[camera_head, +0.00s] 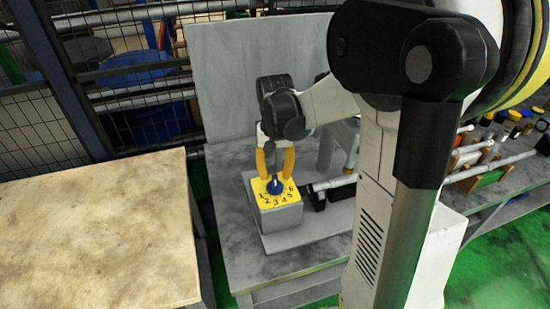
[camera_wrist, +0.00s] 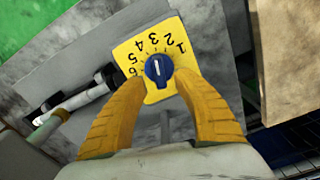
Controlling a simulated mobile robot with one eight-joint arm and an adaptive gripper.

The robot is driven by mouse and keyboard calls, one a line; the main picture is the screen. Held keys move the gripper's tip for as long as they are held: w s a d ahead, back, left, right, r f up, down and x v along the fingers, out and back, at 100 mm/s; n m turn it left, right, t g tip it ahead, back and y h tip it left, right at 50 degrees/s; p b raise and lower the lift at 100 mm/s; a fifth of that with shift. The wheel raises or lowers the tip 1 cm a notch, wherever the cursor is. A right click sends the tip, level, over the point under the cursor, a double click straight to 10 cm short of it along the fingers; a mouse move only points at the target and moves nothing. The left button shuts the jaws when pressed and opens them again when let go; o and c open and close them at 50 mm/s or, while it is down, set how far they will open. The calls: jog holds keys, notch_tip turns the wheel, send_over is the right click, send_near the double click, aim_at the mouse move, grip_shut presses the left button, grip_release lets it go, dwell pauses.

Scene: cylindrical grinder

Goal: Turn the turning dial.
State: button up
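The turning dial (camera_head: 275,186) is a blue knob on a yellow plate (camera_head: 287,197) with black numbers, on top of a grey box (camera_head: 279,216). In the wrist view the dial (camera_wrist: 158,69) shows a white pointer line, and the plate (camera_wrist: 133,48) carries numbers around it. My gripper (camera_head: 275,176) has orange fingers pointing down over the dial. In the wrist view the fingertips (camera_wrist: 160,80) are apart, one on each side of the dial's near part. I cannot tell whether they touch it.
The box stands on a grey workbench (camera_head: 240,245) before an upright grey panel (camera_head: 240,80). A cylindrical shaft assembly (camera_head: 335,183) lies close to the box's right. A bare tan table (camera_head: 95,235) is at left. Tools lie on the bench at right.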

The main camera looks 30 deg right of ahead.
aim_at(275, 179)
notch_tip(275, 179, up, 9)
jog(key=shift+s+a, duration=0.1)
dwell(0.6)
jog(key=s+a+n+t, duration=0.6)
jog(key=s+a, duration=0.5)
jog(key=a, duration=0.2)
jog(key=shift+s+a+r+t, duration=0.15)
jog(key=shift+a+r+t, duration=0.15)
jog(key=shift+t, duration=0.3)
